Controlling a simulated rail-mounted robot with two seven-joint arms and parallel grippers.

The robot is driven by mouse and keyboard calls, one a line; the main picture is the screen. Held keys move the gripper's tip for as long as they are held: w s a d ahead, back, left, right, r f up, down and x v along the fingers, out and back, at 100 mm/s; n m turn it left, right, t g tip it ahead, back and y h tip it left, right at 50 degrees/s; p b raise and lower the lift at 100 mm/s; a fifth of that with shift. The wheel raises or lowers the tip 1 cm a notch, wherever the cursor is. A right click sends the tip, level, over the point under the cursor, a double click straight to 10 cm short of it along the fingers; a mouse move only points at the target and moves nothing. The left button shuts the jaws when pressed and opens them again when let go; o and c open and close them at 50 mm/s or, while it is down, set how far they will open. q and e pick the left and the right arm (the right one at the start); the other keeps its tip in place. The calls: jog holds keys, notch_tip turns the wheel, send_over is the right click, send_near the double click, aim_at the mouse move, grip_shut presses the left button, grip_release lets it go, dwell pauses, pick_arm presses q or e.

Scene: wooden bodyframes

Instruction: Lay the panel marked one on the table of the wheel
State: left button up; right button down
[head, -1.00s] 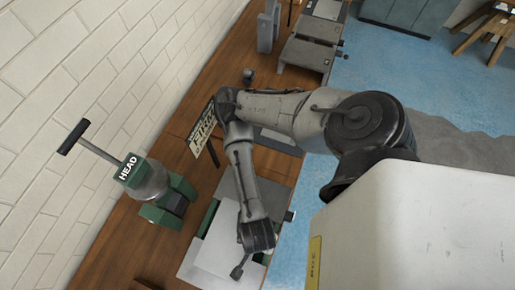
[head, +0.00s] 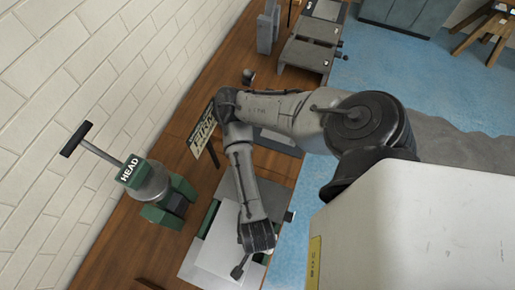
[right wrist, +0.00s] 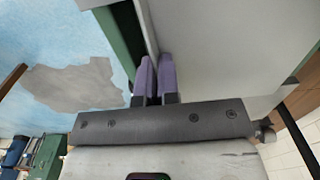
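In the head view a plain pale grey sheet (head: 211,262) lies over a green and grey machine at the bottom; I see no number on it, so I cannot tell whether it is panel one. One arm reaches in from the right, and its gripper (head: 238,270) is low over the sheet's right side. In the right wrist view my right gripper's purple fingers (right wrist: 156,78) are close together beside a large pale grey face (right wrist: 235,50). A thin edge runs to the narrow gap between them; whether they pinch it is unclear. My left gripper is not in view.
A green device labelled HEAD (head: 150,182) with a long handle stands left on the wooden bench (head: 128,250). A lettered sign (head: 202,130) stands near the arm's elbow. More grey machines (head: 306,55) stand farther along the bench. Blue floor (head: 400,60) is open to the right.

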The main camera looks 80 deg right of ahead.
jog(key=c, duration=1.8)
grip_release()
jog(key=o, duration=0.4)
jog(key=shift+o, duration=0.7)
jog(key=shift+o, duration=0.4)
jog(key=o, duration=0.5)
jog(key=shift+r+p, duration=1.4)
jog(key=shift+p, duration=0.2)
jog(key=shift+r+p, duration=2.15)
jog(key=shift+p, duration=0.3)
